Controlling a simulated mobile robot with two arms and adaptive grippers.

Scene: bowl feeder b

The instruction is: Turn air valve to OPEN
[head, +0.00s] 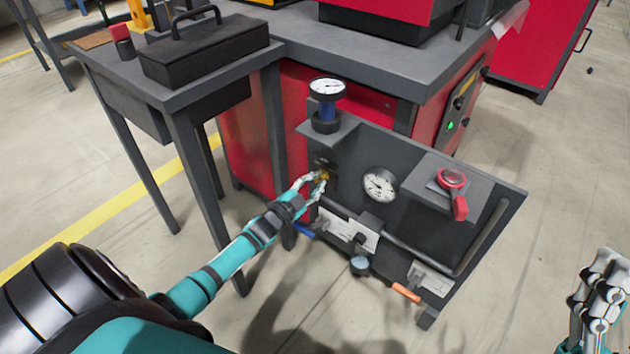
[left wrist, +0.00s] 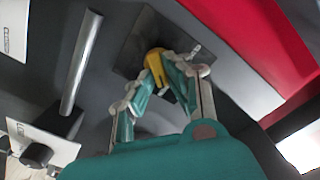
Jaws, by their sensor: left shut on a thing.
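A small yellow handle (head: 325,174) sits on the upper left of a dark valve panel (head: 420,222). In the left wrist view the yellow handle (left wrist: 154,62) stands out from a dark square plate. My left gripper (head: 320,180) is shut on the yellow handle, with its fingers on both sides of it in the left wrist view (left wrist: 165,72). The fingers partly hide the handle, and no OPEN mark is readable. My right gripper (head: 600,285) hangs over the floor at the lower right, away from the panel; its finger opening is unclear.
The panel also carries a round gauge (head: 379,184), a red-handled part (head: 453,181) on a shelf, a blue handle (head: 303,230), an orange handle (head: 407,292) and a curved pipe (head: 482,240). A black toolbox (head: 205,52) rests on the left bench. Floor right of the panel is clear.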

